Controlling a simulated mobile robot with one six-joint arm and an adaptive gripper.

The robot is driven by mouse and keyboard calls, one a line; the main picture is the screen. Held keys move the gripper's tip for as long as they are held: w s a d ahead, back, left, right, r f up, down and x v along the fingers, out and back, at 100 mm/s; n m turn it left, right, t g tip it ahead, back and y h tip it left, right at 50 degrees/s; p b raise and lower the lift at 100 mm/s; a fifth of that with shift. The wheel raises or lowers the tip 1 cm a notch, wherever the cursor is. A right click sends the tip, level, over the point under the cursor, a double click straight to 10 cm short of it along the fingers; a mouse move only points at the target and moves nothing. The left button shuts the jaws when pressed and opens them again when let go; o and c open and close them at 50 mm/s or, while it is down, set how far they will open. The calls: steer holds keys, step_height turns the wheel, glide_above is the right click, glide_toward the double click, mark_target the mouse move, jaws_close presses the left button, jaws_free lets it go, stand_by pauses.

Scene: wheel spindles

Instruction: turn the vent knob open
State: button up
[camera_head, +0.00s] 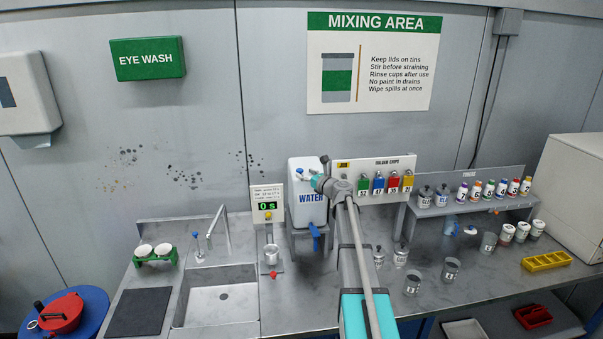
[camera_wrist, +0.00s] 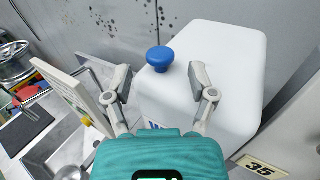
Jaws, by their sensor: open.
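The vent knob (camera_wrist: 160,57) is a round blue knob on top of the white water tank (camera_wrist: 238,62) in the wrist view. In the head view the tank (camera_head: 307,212) stands on the counter at the back wall, labelled WATER. My gripper (camera_wrist: 160,80) is open, one finger on each side of the knob's line. The knob shows just beyond and between the fingertips, apart from them. In the head view my gripper (camera_head: 306,175) is at the tank's top and is small and partly covered by my arm. A blue tap (camera_head: 315,231) is at the tank's lower front.
A card rack (camera_head: 373,181) with coloured tags is right of the tank. A sink (camera_head: 220,296) is left; cups and bottles crowd the right counter.

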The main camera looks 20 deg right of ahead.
steer(key=v, duration=0.8)
steer(key=shift+s, duration=0.3)
steer(key=s+a+f+n+g+y+b, duration=0.2)
steer(key=s+a+f+n+g, duration=0.3)
steer(key=a+f+n, duration=0.5)
steer(key=s+a+f+n+g+y+b, duration=0.1)
steer(key=s+a+f+n+g+b, duration=0.45)
steer(key=a, duration=0.75)
steer(key=s+a+f+n+g+h+b, duration=0.1)
steer(key=s+a+f+n+g+h, duration=0.2)
steer(key=s+f+n, duration=0.3)
steer(key=s+a+f+n+g+h+b, duration=0.1)
steer(key=s+a+f+n+g+h, duration=0.3)
steer(key=s+f+n, duration=0.3)
steer(key=s+a+n, duration=0.1)
steer(key=s+n, duration=0.3)
steer(key=s, duration=0.2)
steer(key=shift+s+a+n, duration=0.2)
steer(key=shift+s+n, duration=0.05)
steer(key=shift+n, duration=0.1)
